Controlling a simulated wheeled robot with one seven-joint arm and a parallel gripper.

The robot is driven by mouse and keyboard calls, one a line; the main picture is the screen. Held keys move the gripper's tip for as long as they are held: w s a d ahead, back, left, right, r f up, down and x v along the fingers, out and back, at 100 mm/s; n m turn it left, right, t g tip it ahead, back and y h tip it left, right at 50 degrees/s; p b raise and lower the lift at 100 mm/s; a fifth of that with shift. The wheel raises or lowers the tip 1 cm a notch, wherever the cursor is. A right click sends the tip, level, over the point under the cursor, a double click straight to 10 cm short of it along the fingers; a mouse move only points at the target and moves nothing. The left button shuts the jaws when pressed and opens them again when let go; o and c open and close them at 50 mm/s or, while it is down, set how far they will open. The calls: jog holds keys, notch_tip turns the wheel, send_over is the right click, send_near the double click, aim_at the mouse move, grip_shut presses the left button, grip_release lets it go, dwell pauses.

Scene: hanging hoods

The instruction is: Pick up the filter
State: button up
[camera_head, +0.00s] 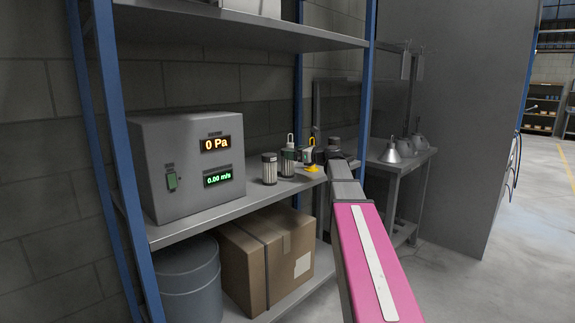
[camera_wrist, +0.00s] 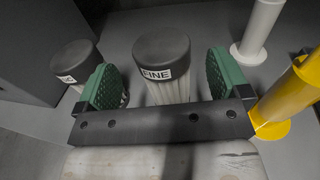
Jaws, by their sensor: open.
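The filter marked FINE (camera_wrist: 162,62) is a pale pleated cylinder with a dark cap, standing upright on the grey shelf. My gripper (camera_wrist: 164,80) is open, its two green ridged pads on either side of this filter, with a gap to each. I cannot tell how deep the pads reach along it. A second capped filter with a label (camera_wrist: 76,62) stands left of the left pad, partly hidden by it. In the head view one filter (camera_head: 269,169) shows clearly on the shelf; my gripper (camera_head: 298,156) is just right of it, partly hiding what stands there.
A yellow object (camera_wrist: 288,92) stands close to the right pad, and a white post on a round base (camera_wrist: 250,48) behind it. A grey box with displays (camera_head: 190,165) fills the shelf's left. A carton (camera_head: 258,262) and drum (camera_head: 187,280) sit below.

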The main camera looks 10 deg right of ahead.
aim_at(288, 149)
jog(key=x, duration=0.4)
jog(key=shift+w+r, duration=0.15)
jog(key=shift+r, duration=0.15)
jog(key=c, duration=1.4)
